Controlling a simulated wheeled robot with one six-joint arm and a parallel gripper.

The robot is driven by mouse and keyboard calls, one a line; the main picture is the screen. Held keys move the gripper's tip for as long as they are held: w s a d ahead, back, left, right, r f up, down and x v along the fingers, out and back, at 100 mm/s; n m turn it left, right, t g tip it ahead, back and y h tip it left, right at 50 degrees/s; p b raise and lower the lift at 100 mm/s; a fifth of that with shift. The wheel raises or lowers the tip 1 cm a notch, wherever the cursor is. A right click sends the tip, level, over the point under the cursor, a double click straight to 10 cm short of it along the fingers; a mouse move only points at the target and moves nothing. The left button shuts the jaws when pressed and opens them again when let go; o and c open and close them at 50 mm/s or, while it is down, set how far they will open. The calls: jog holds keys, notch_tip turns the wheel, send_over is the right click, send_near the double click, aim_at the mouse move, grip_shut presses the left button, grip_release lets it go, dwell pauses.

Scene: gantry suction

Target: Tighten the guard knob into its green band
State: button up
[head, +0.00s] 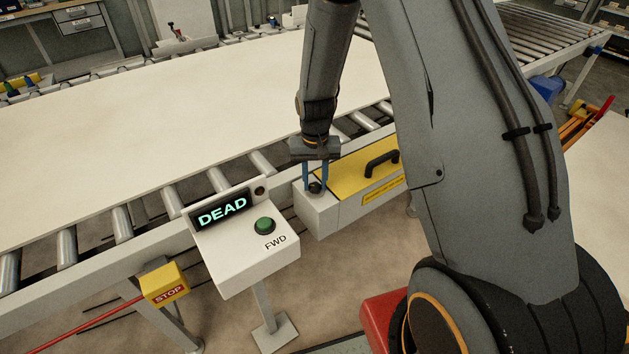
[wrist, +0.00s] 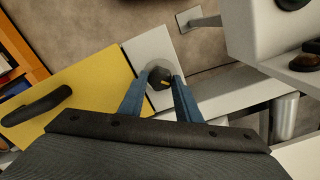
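The guard knob (wrist: 159,79) is a round black knob with a yellow pointer mark. It sits on the light grey end block (head: 315,212) of the yellow guard (head: 352,172). My gripper (head: 316,187) points down over the block, with a blue finger on either side of the knob. In the wrist view my gripper (wrist: 163,80) has its fingertips close against the knob's sides, but I cannot tell whether they press on it. The knob also shows small and dark between the fingers in the head view (head: 315,188). I can make out no green band in either view.
A control box (head: 245,245) stands left of the guard, with a display reading DEAD and a green FWD button (head: 265,226). A yellow STOP box (head: 165,284) hangs lower left. A black handle (head: 382,163) rises from the guard. A large pale board (head: 150,130) lies on the rollers behind.

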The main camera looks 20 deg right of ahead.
aim_at(315, 185)
jog(key=shift+c, duration=1)
jog(key=shift+m, duration=1.1)
jog(key=o, duration=1.1)
jog(key=shift+c, duration=0.2)
jog(key=shift+r+b, duration=1.25)
jog(key=shift+r, duration=2.65)
jog(key=s+r+n, duration=0.2)
jog(key=s+r, duration=0.2)
jog(key=s, duration=0.5)
jog(key=s+r+n+t, duration=0.1)
jog(key=s+r, duration=0.3)
jog(key=s, duration=0.5)
jog(key=shift+s+d+n, duration=0.15)
jog(key=shift+s+n, duration=0.1)
jog(key=shift+n, duration=0.65)
